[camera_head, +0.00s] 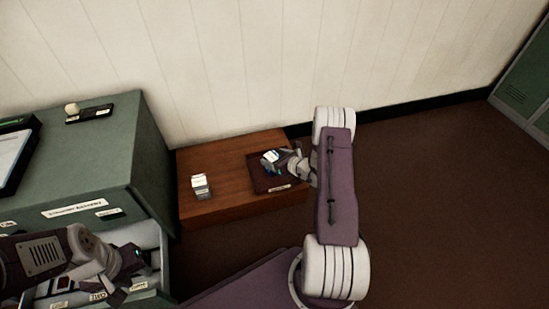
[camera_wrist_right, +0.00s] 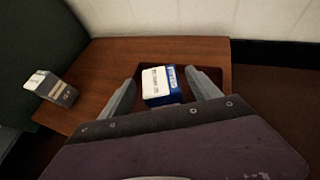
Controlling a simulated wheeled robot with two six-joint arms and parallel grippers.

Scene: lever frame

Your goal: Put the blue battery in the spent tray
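The blue battery (camera_wrist_right: 163,88), a blue block with a white label, sits in or just above the dark tray (camera_wrist_right: 213,75) on a low wooden table. The tray (camera_head: 264,183) has a pale label on its front in the head view, too small to read. My right gripper (camera_wrist_right: 161,90) is over the tray, its fingers either side of the battery with slight gaps. In the head view the right gripper (camera_head: 274,158) partly covers the battery (camera_head: 270,156). My left gripper (camera_head: 138,259) is at the open cabinet drawer; its fingers are unclear.
A grey-and-white block (camera_head: 201,186) stands on the wooden table (camera_head: 225,165), left of the tray; it also shows in the wrist view (camera_wrist_right: 53,88). The green cabinet (camera_head: 100,160) is at the left with its drawer (camera_head: 152,238) open. A pale wall lies behind; floor is clear at right.

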